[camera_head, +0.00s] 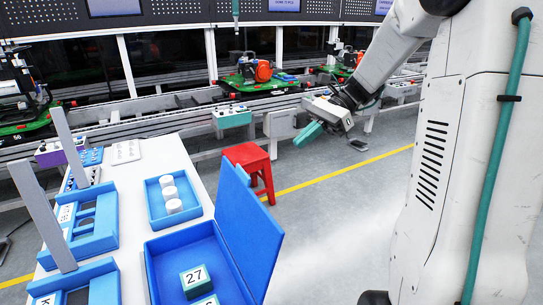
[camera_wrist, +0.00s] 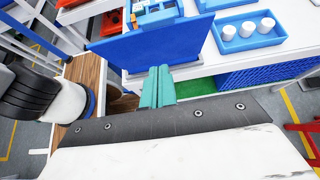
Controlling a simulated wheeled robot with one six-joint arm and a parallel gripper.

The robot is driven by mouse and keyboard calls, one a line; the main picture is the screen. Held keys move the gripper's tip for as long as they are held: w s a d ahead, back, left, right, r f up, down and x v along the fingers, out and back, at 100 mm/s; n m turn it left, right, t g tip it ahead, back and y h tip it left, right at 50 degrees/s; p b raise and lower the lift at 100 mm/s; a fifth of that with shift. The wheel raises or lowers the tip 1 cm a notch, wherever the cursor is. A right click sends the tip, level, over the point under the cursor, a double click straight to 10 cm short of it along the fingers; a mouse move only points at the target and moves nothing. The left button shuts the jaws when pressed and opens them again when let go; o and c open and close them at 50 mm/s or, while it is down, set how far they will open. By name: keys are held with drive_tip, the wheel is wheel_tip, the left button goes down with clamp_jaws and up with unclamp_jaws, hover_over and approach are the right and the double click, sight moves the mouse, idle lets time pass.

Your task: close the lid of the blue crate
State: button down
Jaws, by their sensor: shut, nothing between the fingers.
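The blue crate (camera_head: 220,241) sits on the white table's near right side. Its lid (camera_head: 248,222) stands open, roughly upright along the crate's right side. Teal blocks, one marked 27 (camera_head: 195,279), lie inside. My gripper (camera_head: 309,133) is shut and empty, with teal fingers, beyond the lid and to its right, apart from it. In the wrist view the fingers (camera_wrist: 158,87) point toward the lid's outer face (camera_wrist: 155,45), their tips showing near its lower edge. The lid hides much of the crate there.
A blue tray with white cylinders (camera_head: 151,210) stands on the table behind the crate; the tray also shows in the wrist view (camera_wrist: 220,45). A red stool (camera_head: 250,156) stands beside the table. The conveyor (camera_head: 180,115) runs behind. The floor right of the lid is clear.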

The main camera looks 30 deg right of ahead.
drive_tip(key=a+r+x, duration=0.1)
drive_tip(key=r+x, duration=0.1)
drive_tip(key=x, duration=1)
drive_tip(key=shift+a, duration=0.45)
drive_tip(key=shift+a+r, duration=0.1)
drive_tip(key=shift+r, duration=0.1)
